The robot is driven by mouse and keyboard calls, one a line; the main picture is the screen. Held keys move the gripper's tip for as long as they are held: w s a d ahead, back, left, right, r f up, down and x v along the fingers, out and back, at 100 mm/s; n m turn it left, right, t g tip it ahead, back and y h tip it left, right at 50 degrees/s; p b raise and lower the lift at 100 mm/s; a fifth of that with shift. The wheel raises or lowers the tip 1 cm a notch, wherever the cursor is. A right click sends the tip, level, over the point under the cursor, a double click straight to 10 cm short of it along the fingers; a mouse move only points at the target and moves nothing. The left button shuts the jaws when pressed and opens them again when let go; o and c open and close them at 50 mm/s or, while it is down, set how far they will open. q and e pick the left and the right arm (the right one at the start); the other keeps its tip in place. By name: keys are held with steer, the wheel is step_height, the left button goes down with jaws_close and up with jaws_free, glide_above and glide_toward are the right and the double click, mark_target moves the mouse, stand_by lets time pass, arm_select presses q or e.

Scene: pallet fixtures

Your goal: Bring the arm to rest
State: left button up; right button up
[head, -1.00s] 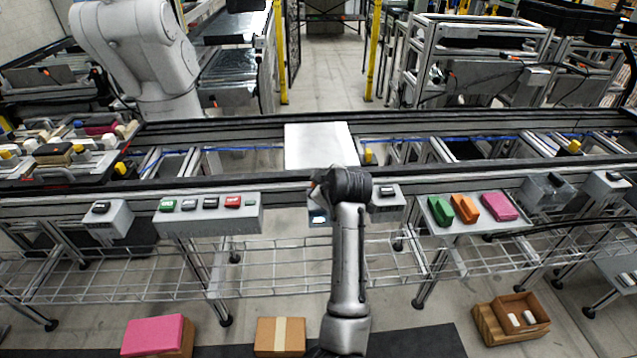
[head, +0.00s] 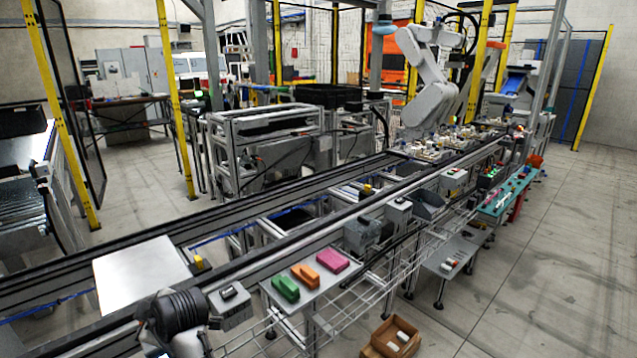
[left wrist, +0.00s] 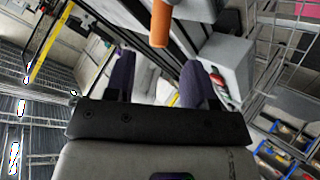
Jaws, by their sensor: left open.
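My left gripper (left wrist: 158,60) is open in the left wrist view, with its two dark fingers apart and no object clearly held. An orange rod-like thing (left wrist: 160,22) shows beyond the fingertips; I cannot tell what it belongs to. In the head view my left arm (head: 175,318) reaches in at the lower left, its dark wrist beside the conveyor's near rail; its fingers are hidden there. The right gripper is not in view.
A white plate (head: 140,270) lies across the conveyor close to my wrist. A grey button box (head: 230,305) stands just right of it. A shelf (head: 315,292) carries green, orange and pink blocks. A cardboard box (head: 390,338) is on the floor. Open floor lies at right.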

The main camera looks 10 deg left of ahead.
arm_select(q)
steer(key=d+r+m+t+h, duration=0.5)
steer(key=d+r+m+t, duration=0.1)
steer(key=r+m, duration=0.35)
steer(key=s+d+m+t+h+p, duration=0.2)
steer(key=s+d+m+t, duration=0.15)
steer(key=d+m, duration=0.2)
steer(key=s+d+f+m+g+h+p, duration=0.1)
steer(key=s+d+f+m+g+p, duration=0.15)
steer(key=s+f, duration=0.45)
steer(key=s+d+f+m+g+h+p, duration=0.1)
steer(key=s+d+f+m+h+p, duration=0.15)
steer(key=s+f, duration=0.4)
steer(key=s+f+m+g+y+p, duration=0.1)
steer(key=s+f+g+p, duration=0.15)
steer(key=s+f, duration=0.55)
steer(key=s+f+m+g+p, duration=0.1)
steer(key=s+f+g, duration=0.3)
steer(key=s, duration=0.7)
step_height(320, 180, up, 38)
steer(key=p, duration=3.7)
steer(key=shift+s+d, duration=0.25)
